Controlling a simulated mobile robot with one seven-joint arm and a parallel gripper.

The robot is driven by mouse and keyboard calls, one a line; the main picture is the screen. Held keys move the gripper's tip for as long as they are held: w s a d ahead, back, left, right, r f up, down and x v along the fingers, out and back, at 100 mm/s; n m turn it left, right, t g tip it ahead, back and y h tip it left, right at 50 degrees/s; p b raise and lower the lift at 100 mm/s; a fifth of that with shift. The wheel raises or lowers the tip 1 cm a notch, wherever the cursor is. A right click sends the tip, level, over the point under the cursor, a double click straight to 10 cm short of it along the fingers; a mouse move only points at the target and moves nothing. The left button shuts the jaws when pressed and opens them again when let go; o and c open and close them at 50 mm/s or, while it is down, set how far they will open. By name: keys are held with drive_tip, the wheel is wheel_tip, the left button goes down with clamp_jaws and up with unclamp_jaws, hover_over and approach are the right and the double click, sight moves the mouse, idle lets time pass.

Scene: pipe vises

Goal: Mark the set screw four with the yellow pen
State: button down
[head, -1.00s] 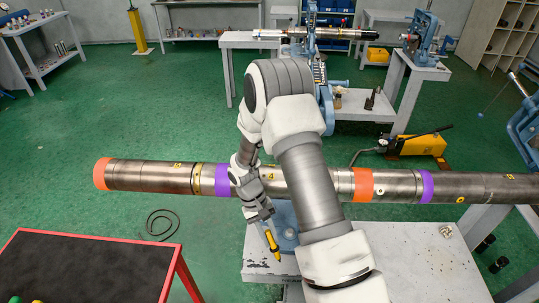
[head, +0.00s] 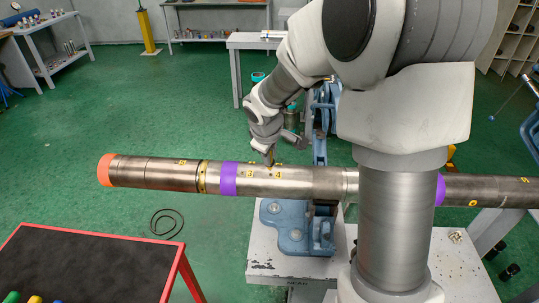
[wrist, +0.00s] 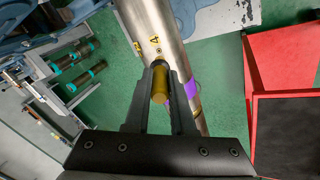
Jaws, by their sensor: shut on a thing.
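The long steel pipe (head: 310,182) lies level across the head view, with yellow labels 3 and 4 right of its left purple band. Label 4 (head: 279,172) also shows in the wrist view (wrist: 153,39), with a small dark set screw (wrist: 158,50) beside it. My gripper (head: 269,150) is above the pipe near label 4, its fingers shut on the yellow pen (head: 269,160).
A blue vise (head: 297,226) on a pale worktable (head: 300,268) stands under the pipe. A black-topped table with a red frame (head: 178,268) is at the front left. Green floor is clear at the left, apart from a black cable coil (head: 166,223).

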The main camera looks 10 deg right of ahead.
drive_tip(key=shift+r, duration=0.2)
idle(0.3)
drive_tip(key=shift+w+f+b, duration=0.15)
drive_tip(key=shift+f+b, duration=0.3)
drive_tip(key=shift+b, duration=0.05)
drive_tip(key=shift+b+x, duration=0.85)
drive_tip(key=shift+x, duration=0.5)
drive_tip(key=shift+w+d+f+b, duration=0.1)
drive_tip(key=shift+w+f+b, duration=0.1)
drive_tip(key=shift+f+b, duration=0.15)
drive_tip(key=shift+f, duration=0.25)
idle(0.8)
drive_tip(key=shift+r, duration=0.15)
